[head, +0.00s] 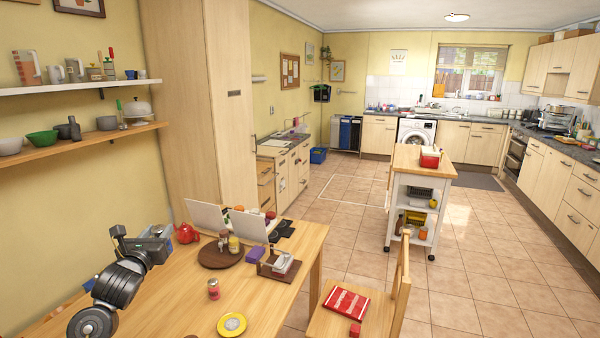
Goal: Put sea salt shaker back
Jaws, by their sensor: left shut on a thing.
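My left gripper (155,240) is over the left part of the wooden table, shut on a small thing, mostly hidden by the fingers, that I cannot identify. A small jar (213,289) with a red top stands upright on the table, apart from and to the right of the gripper. More small jars (234,245) stand by a round dark brown board (208,256) in front of the white panels. I cannot read which jar is the sea salt shaker. My right gripper is not in view.
A red teapot (185,234) is close to the right of my left gripper. The table (165,305) is clear left of the jar. A chair (375,315) adjoins it.

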